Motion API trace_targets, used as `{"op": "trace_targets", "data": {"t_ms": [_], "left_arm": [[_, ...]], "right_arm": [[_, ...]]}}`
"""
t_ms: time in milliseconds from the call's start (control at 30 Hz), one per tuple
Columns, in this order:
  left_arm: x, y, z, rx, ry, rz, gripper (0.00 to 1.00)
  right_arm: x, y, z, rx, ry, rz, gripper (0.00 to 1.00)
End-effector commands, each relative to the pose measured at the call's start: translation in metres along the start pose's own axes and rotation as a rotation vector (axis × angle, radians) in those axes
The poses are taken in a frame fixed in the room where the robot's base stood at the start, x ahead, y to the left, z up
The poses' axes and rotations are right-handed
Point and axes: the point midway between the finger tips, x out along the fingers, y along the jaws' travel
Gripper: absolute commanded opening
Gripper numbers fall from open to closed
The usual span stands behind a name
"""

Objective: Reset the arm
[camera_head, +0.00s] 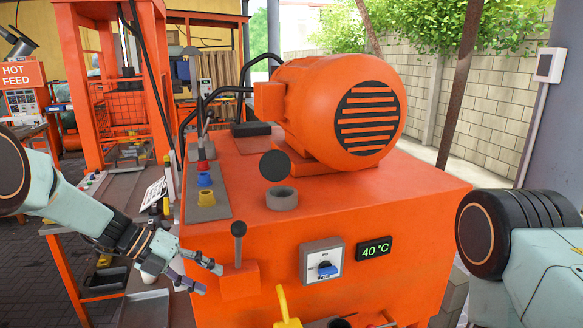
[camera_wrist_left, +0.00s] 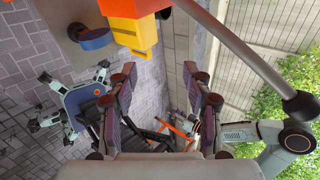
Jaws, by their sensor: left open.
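My left gripper (camera_head: 209,280) is open and empty, low in front of the left part of the orange machine (camera_head: 420,198). It is just left of a short lever with a dark knob (camera_head: 239,230) on an orange block (camera_head: 240,283). In the left wrist view the open fingers (camera_wrist_left: 163,92) have nothing between them, and a grey rod with a round end (camera_wrist_left: 300,105) crosses to their right. My right arm (camera_head: 490,235) shows at the right edge of the head view; its gripper is out of view.
A side table (camera_head: 115,190) stands to the left. Paved floor (camera_wrist_left: 35,65) shows below in the wrist view.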

Motion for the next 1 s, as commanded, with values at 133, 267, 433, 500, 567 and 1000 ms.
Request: {"op": "trace_targets", "data": {"t_ms": [133, 267, 433, 500, 567, 1000], "left_arm": [[0.056, 0.082, -0.044, 0.210, 0.067, 0.165, 0.50], [0.092, 0.147, -0.088, 0.450, 0.165, 0.300, 0.50], [0.128, 0.231, -0.154, 0.831, 0.364, 0.435, 0.50], [0.138, 0.261, -0.182, 1.004, 0.461, 0.469, 0.50], [0.146, 0.284, -0.205, 1.157, 0.552, 0.484, 0.50], [0.179, 0.387, -0.355, 2.337, 1.176, 0.217, 0.50]], "right_arm": [[0.031, 0.000, 0.000, 0.000, 0.000, 0.000, 0.40], [0.052, 0.000, 0.000, 0.000, -0.001, 0.000, 0.40], [0.083, 0.001, 0.000, 0.000, -0.001, 0.000, 0.40], [0.096, 0.001, 0.000, 0.000, -0.001, 0.000, 0.40], [0.106, 0.001, 0.000, 0.000, -0.001, 0.000, 0.40], [0.183, 0.001, 0.000, 0.000, -0.001, 0.000, 0.40]]}}
